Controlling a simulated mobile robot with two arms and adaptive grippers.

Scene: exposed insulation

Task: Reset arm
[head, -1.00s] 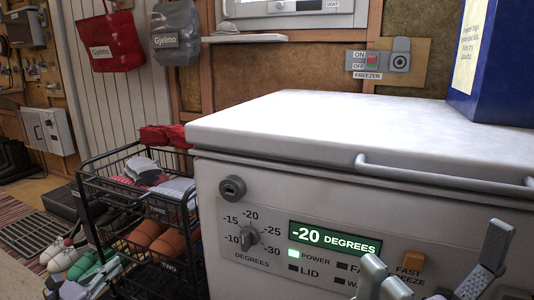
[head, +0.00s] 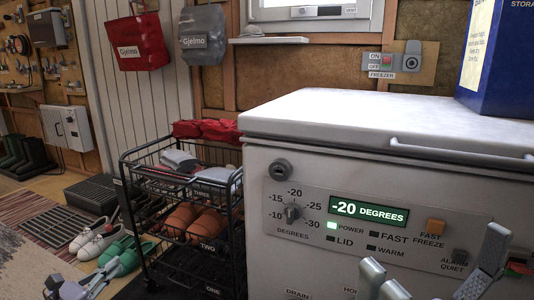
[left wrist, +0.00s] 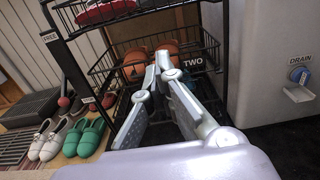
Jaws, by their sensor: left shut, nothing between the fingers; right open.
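My left gripper (head: 68,287) is at the lower left edge of the head view, only partly in frame. In the left wrist view its two grey fingers (left wrist: 157,73) meet at the tips with nothing between them, in front of the black wire rack. My right gripper (head: 434,254) is at the lower right of the head view, in front of the freezer panel. Its two fingers stand wide apart and it holds nothing.
The white chest freezer (head: 330,122), lid closed, fills the right side; its display reads -20 degrees. The wire rack (head: 180,160) stands at its left with slippers and cloths; it also shows in the left wrist view (left wrist: 105,65). Shoes (head: 98,240) lie on the floor left of it.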

